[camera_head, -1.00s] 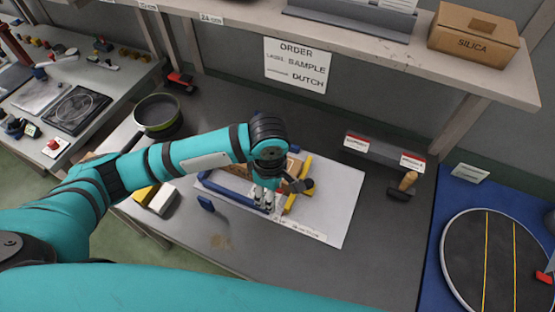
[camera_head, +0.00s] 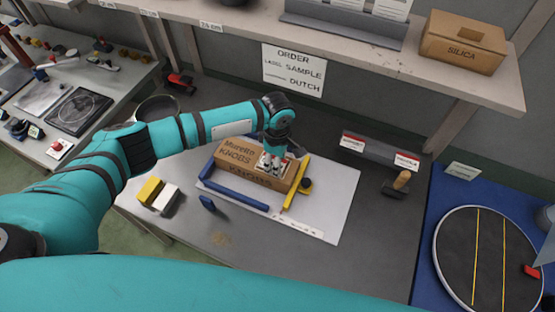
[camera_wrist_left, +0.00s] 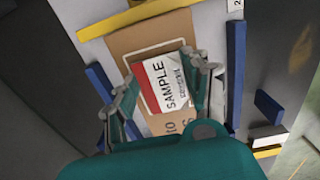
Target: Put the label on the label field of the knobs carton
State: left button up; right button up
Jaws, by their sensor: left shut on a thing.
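The brown knobs carton (camera_head: 235,152) lies on the white sheet between a blue guide and a yellow bar. My left gripper (camera_head: 272,168) is over the right part of its top. In the left wrist view, the fingers (camera_wrist_left: 167,85) are shut on a white label (camera_wrist_left: 172,82) with a red strip, reading SAMPLE. The label lies over a white-outlined field (camera_wrist_left: 128,60) on the carton (camera_wrist_left: 125,45), looking slightly turned against it. The label covers much of the field. I cannot tell whether it touches the carton. My right gripper is not in view.
The blue guide (camera_head: 235,196) and yellow bar (camera_head: 297,183) stand close around the carton. A wooden-handled tool (camera_head: 400,183) and a holder with red-topped cards (camera_head: 380,152) are to the right. A round black turntable (camera_head: 490,260) is beyond.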

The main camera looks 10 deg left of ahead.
pick_arm(q)
jog(key=shift+s+f, duration=0.15)
jog(key=shift+f, duration=0.05)
jog(key=shift+o, duration=0.2)
jog(key=shift+s+f, duration=0.3)
jog(key=shift+f, duration=0.05)
jog(key=shift+a+f, duration=0.1)
jog(key=shift+f, duration=0.15)
jog(key=shift+c, duration=0.4)
jog(key=o, duration=0.8)
jog(key=shift+f, duration=0.1)
jog(key=shift+w+f, duration=0.15)
jog(key=shift+w, duration=0.1)
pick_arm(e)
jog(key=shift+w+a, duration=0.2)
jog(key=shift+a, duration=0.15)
pick_arm(q)
jog(key=shift+r, duration=0.2)
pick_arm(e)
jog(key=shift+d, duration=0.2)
pick_arm(q)
jog(key=shift+r, duration=0.25)
notch_tip(320, 180, up, 13)
jog(key=b, duration=0.1)
jog(key=shift+w+b, duration=0.15)
jog(key=shift+b, duration=0.25)
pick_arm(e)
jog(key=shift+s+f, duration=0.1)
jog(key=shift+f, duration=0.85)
